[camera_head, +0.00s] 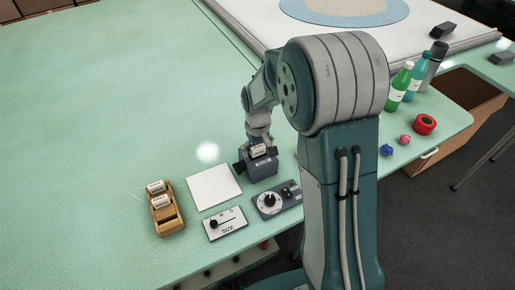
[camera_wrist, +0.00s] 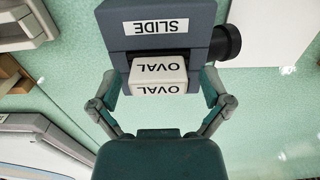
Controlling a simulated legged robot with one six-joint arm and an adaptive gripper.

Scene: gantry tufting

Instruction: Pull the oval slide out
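The oval slide (camera_wrist: 158,72) is a white block with two "OVAL" labels. It sits partly in the front of a dark grey box marked "SLIDE" (camera_wrist: 200,14), with its near end sticking out. In the head view the box (camera_head: 263,171) stands on the green table, and the slide (camera_head: 258,151) shows at its top. My gripper (camera_wrist: 160,84) is open, with one finger on each side of the slide's protruding end. A gap shows between each finger and the slide. In the head view the fingers are too small to make out.
A wooden rack (camera_head: 165,220) with two labelled white slides stands at the left. A white sheet (camera_head: 214,188), a "SIZE" slider panel (camera_head: 225,224) and a dial panel (camera_head: 276,200) lie near the box. Bottles (camera_head: 399,85) and red tape (camera_head: 425,124) are at the right. The table's left is clear.

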